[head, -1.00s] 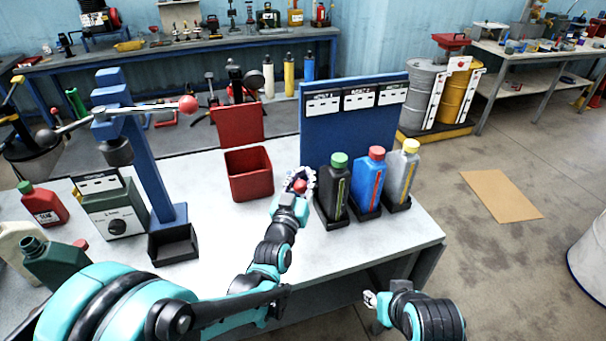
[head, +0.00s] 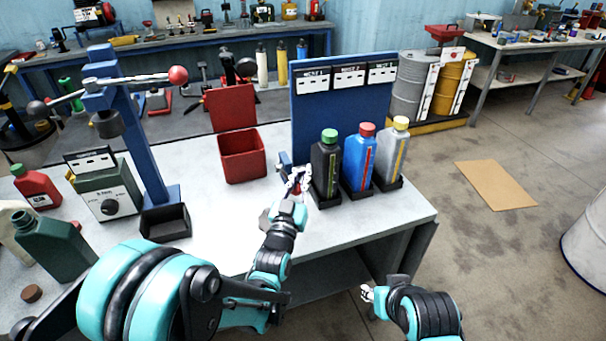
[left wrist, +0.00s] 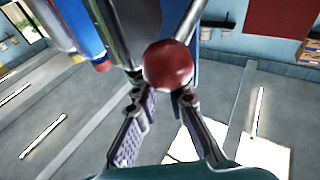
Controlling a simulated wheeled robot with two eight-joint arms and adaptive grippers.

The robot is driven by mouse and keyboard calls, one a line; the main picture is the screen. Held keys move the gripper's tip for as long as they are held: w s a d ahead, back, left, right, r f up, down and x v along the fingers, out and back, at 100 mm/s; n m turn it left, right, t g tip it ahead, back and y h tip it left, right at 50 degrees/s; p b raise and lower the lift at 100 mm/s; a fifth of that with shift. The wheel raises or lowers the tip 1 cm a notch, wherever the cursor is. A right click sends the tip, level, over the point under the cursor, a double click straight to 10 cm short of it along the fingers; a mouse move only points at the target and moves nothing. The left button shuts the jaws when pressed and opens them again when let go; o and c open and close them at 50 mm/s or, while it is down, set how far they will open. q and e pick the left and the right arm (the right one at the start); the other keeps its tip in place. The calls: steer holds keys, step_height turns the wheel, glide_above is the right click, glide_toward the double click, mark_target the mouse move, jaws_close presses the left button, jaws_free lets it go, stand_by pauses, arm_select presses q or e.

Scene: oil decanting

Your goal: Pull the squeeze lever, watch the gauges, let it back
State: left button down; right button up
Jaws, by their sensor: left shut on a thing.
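My left gripper (head: 300,178) is shut on a red ball knob (left wrist: 168,66), just left of the black bottle. In the left wrist view the knob sits between the fingertips, with a metal rod behind it; in the head view the fingers mostly hide it. A small blue part (head: 284,161) shows behind the gripper. Three bottles stand in black holders: black with green cap (head: 326,168), blue with red cap (head: 357,162), grey with yellow cap (head: 391,155). Each has a coloured strip on its front; exact levels are unclear. My right gripper (head: 368,295) hangs beyond the table's front edge, its fingers too small to judge.
A blue board (head: 342,105) with three white labels stands behind the bottles. A red open bin (head: 242,168) is left of it. A blue press (head: 140,150) with a red-knobbed arm, a green dial box (head: 108,195) and canisters fill the left side. The table's middle is clear.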

arm_select(q)
steer(key=shift+f, duration=0.55)
steer(key=c, duration=1.1)
jaws_free()
steer(key=shift+s+d, duration=0.15)
steer(key=shift+c, duration=0.2)
steer(key=shift+a, duration=0.3)
steer(key=v, duration=0.6)
steer(key=shift+s+a+f, duration=0.15)
steer(key=shift+s+a, duration=0.05)
steer(key=shift+s, duration=0.1)
